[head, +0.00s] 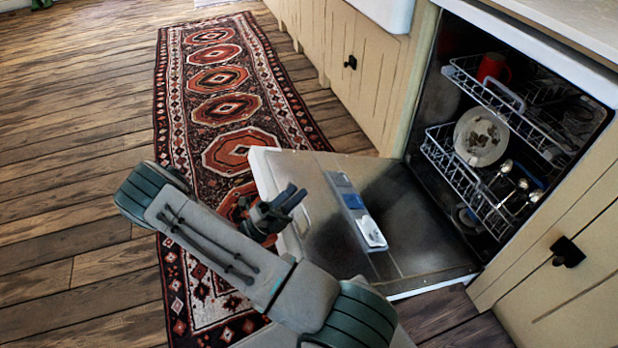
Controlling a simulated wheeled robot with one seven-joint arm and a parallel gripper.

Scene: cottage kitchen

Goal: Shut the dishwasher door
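The dishwasher (437,85) is built into the cabinets on the right. Its door (330,238) is folded down open, its inner face up, with a detergent dispenser (352,203) on it. Both racks sit inside the tub; they hold a red mug (493,68), a patterned plate (480,137) and some spoons or ladles. My gripper (296,195) is by the door's outer left edge, partly overlapping it in the picture. I cannot tell whether it touches the door. Its fingers are small and angled, and their gap is unclear.
A patterned red runner rug (215,53) lies on the plank floor along the cabinets and passes under my arm. Cream cabinets with black knobs (567,252) flank the dishwasher. A white sink (387,12) is at the top. The wooden floor on the left is clear.

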